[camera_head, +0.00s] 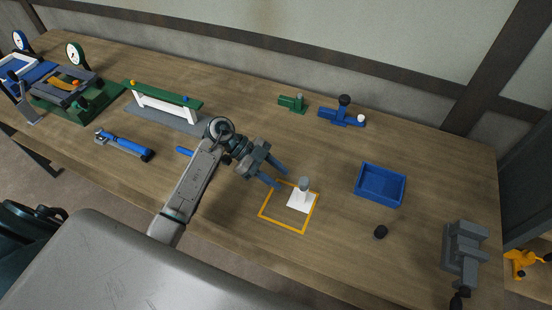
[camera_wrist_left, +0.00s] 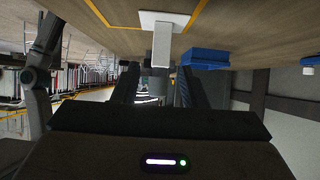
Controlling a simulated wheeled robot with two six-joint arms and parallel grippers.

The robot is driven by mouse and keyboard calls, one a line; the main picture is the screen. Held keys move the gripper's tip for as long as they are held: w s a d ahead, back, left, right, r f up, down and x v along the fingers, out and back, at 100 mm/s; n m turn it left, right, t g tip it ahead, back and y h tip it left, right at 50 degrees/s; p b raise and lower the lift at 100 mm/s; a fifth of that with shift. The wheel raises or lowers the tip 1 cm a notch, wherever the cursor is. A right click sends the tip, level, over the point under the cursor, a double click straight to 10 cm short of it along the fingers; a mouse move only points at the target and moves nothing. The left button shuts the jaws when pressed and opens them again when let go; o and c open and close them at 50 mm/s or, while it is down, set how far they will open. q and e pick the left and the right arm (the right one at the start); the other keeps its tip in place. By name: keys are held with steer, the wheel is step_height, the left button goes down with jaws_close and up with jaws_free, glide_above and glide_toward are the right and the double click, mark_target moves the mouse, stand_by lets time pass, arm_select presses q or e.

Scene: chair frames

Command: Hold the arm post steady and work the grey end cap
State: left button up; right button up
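The arm post (camera_head: 302,195) is a short white upright on a white square base plate (camera_head: 297,204), inside an orange outlined square on the table. The grey end cap (camera_head: 304,184) sits on its top. The wrist view shows the table upside down, with the white post (camera_wrist_left: 162,45) and the grey cap (camera_wrist_left: 159,61) in line with the gap between my fingers. My left gripper (camera_head: 281,179) is open, with blue-grey fingers just left of the post. It holds nothing, and I cannot tell whether a finger touches the post. My right gripper is not in view.
A grey vise (camera_head: 464,250) is at the right. Green (camera_head: 292,103) and blue (camera_head: 341,115) fixtures stand behind. A blue-handled tool (camera_head: 124,144) lies left.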

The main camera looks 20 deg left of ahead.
arm_select(q)
steer(key=shift+w, duration=0.2)
steer(key=shift+f, duration=0.15)
steer(key=b, duration=0.4)
glide_above(292, 196)
steer(key=f, duration=0.2)
steer(key=shift+a+f, duration=0.3)
steer(key=shift+f, duration=0.1)
steer(key=shift+d+f, duration=0.15)
steer(key=shift+d, duration=0.2)
steer(key=shift+s+d+f, duration=0.1)
steer(key=shift+d+f, duration=0.25)
steer(key=shift+d, duration=0.3)
jaws_close()
steer(key=shift+f, duration=0.1)
